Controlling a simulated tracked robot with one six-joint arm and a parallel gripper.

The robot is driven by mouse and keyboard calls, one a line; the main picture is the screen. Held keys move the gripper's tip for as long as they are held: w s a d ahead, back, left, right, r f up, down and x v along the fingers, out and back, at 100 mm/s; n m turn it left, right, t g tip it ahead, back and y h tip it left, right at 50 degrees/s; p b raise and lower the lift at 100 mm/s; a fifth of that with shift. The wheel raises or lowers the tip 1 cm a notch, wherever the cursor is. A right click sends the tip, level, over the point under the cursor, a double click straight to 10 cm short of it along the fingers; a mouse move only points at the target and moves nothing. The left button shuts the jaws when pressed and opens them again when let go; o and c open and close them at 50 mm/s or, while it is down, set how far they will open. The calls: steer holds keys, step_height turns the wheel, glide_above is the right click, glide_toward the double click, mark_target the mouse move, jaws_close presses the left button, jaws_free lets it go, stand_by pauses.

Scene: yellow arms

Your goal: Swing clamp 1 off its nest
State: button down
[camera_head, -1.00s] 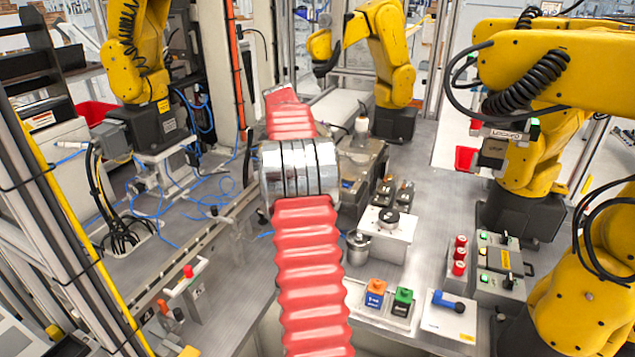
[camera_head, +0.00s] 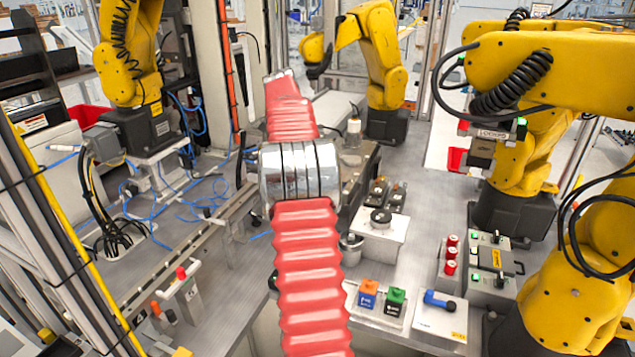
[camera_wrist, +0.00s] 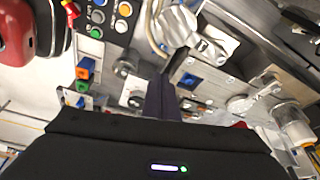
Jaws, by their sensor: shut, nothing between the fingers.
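My gripper (camera_wrist: 160,100) shows in the wrist view as dark fingers close together, with nothing between them. In the head view my red, ribbed arm covers the middle, and the gripper cannot be made out. Two small dark fittings (camera_head: 387,193) stand right of my arm in the head view.
Orange (camera_head: 367,291) and green (camera_head: 394,300) blocks and a blue-handled part (camera_head: 439,301) are at the bench front. A white block with a dark knob (camera_head: 381,218) stands behind them. Yellow robot arms (camera_head: 372,55) stand around the bench. Bare bench lies right of the block.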

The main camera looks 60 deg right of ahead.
steer(key=shift+d+v, duration=0.2)
steer(key=shift+v, duration=2.75)
steer(key=shift+w, duration=0.1)
